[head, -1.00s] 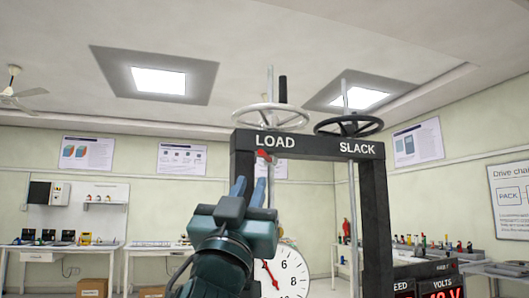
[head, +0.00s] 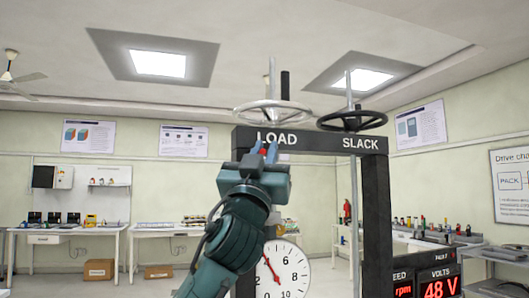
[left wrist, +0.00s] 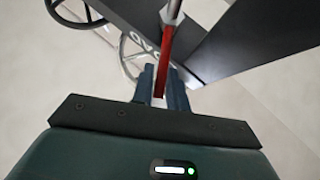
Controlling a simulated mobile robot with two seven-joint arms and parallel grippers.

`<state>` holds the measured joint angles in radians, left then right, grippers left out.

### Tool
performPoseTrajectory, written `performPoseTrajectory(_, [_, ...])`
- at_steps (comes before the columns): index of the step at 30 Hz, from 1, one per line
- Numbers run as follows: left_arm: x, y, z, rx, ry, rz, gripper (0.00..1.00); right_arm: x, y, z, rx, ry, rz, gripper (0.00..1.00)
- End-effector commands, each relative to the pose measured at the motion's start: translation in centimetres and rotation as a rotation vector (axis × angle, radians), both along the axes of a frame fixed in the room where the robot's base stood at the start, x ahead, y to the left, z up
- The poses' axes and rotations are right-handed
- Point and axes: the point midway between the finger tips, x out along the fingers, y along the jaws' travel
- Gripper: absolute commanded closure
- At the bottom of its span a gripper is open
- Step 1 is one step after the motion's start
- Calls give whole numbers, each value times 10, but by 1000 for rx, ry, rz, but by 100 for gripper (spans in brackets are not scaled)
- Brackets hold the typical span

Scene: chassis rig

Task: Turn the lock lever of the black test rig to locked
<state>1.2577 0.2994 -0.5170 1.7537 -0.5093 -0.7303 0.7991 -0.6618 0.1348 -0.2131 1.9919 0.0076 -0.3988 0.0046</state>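The black test rig (head: 372,200) stands in the middle of the head view, its top beam marked LOAD and SLACK. Its red lock lever (left wrist: 166,50) runs from a light metal pivot down between my left fingers in the left wrist view. In the head view only a little red shows between the fingertips. My left gripper (head: 264,151) is at the beam's left end, below the LOAD lettering. In the left wrist view its fingers (left wrist: 161,88) are close together, one on each side of the lever, which fills the gap. My right gripper is out of view.
A white handwheel (head: 272,112) and a black handwheel (head: 352,121) sit above the beam. A round dial (head: 285,268) is low inside the frame. A red-lit readout panel (head: 440,285) is at lower right. Benches (head: 65,230) stand along the back wall.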

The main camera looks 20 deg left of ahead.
Motion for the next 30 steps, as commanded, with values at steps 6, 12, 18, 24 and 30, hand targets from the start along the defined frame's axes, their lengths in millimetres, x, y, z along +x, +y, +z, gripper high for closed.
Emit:
performPoseTrajectory(6, [0,0,0,0,0,0,100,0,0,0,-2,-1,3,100])
performPoseTrajectory(12, [0,0,0,0,1,0,100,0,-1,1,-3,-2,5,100])
performPoseTrajectory(18, [0,0,0,-1,1,1,100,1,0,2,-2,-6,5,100])
performPoseTrajectory(24, [0,-2,-2,-1,0,26,100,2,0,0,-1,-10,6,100])
performPoseTrajectory(30, [2,-9,-4,-2,3,107,100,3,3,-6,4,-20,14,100])
